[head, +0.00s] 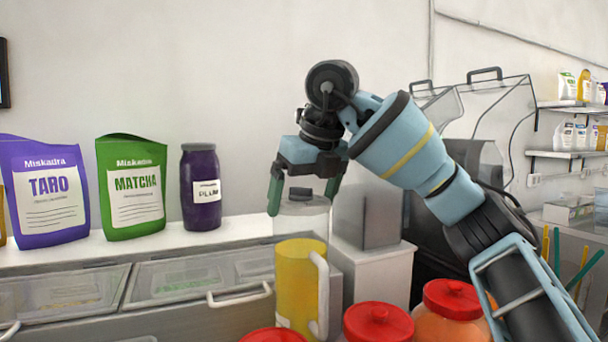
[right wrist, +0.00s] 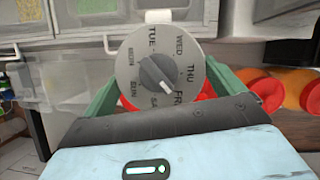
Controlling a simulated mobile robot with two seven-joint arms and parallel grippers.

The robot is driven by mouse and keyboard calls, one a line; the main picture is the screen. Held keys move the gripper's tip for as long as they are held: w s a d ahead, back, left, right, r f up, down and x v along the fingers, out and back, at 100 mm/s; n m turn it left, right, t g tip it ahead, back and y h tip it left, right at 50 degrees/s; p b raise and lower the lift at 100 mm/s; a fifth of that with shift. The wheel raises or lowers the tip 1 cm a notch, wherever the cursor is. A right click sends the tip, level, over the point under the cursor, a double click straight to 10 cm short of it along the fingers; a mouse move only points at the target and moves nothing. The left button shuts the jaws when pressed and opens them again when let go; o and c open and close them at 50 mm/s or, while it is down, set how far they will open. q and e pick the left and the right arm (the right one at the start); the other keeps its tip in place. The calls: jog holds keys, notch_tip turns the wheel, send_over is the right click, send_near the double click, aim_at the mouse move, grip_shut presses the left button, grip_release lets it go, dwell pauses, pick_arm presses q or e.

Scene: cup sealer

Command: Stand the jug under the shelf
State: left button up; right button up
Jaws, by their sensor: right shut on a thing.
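The jug (head: 296,285) is clear and tall, with yellow liquid, a pale handle on its right side and a dark knob on top. It looks upright in the head view. My right gripper (head: 303,194) reaches down from above and is shut on the jug's top. The right wrist view looks down on the jug's grey lid (right wrist: 128,71), marked with weekdays, between the green fingers. What lies under the jug's base is hidden. Two wall shelves, an upper shelf (head: 572,104) and a lower shelf (head: 566,154), are at the far right. My left gripper is out of view.
Red-lidded jars (head: 378,322) stand close on the jug's right and front. A white box-like stand (head: 375,265) is behind it. A taro bag (head: 45,190), matcha bag (head: 133,190) and plum jar (head: 201,190) line the back ledge. Lidded bins (head: 195,278) are at left.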

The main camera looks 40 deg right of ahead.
aim_at(305, 243)
jog(key=shift+f, duration=2)
jog(key=shift+f, duration=2.1)
jog(key=o, duration=1.7)
jog(key=shift+s+f, duration=0.1)
jog(key=shift+f, duration=0.05)
jog(key=shift+v, duration=6)
